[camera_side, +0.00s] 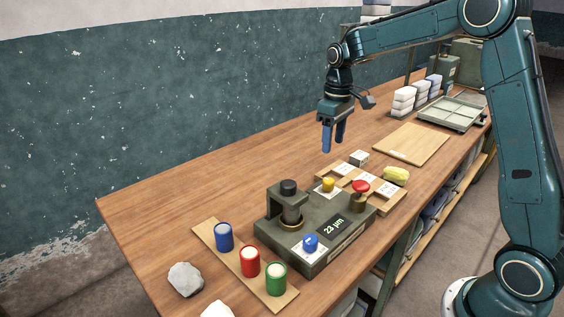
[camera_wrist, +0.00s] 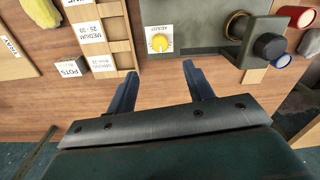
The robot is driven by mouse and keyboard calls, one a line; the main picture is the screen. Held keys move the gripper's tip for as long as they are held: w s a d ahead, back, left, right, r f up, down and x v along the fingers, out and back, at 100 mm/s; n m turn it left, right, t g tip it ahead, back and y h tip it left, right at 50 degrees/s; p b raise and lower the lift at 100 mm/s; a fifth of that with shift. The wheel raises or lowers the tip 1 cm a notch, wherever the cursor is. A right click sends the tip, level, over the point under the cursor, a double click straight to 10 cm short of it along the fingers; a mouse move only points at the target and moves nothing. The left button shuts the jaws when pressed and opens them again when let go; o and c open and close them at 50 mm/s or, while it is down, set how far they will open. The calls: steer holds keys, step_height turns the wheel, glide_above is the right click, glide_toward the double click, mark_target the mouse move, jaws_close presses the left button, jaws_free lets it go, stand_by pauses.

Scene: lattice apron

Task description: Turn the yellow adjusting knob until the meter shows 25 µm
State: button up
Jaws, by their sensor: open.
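The yellow adjusting knob (camera_side: 328,185) sits on a white label at the back of the grey-green device (camera_side: 272,232). It also shows in the wrist view (camera_wrist: 159,44), with a line across its top. The meter (camera_side: 333,226) on the device reads 23 µm. My gripper (camera_side: 333,146) is open and empty, raised above the bench behind the device. In the wrist view its two fingers (camera_wrist: 160,70) point toward the knob, which lies beyond the gap between the tips. The fingers are apart from the knob.
The device also carries a red button (camera_side: 360,186), a blue knob (camera_side: 310,242) and a black-topped clamp (camera_side: 289,187). Blue, red and green cups (camera_side: 250,261) stand on a board at the front left. A labelled wooden tray (camera_side: 390,198) lies behind the device. The bench left of the gripper is clear.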

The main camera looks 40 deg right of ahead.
mark_target(329, 180)
step_height(329, 180, down, 12)
steer(key=shift+a+r, duration=0.1)
steer(key=shift+a, duration=0.05)
stand_by(0.4)
steer(key=c, duration=1)
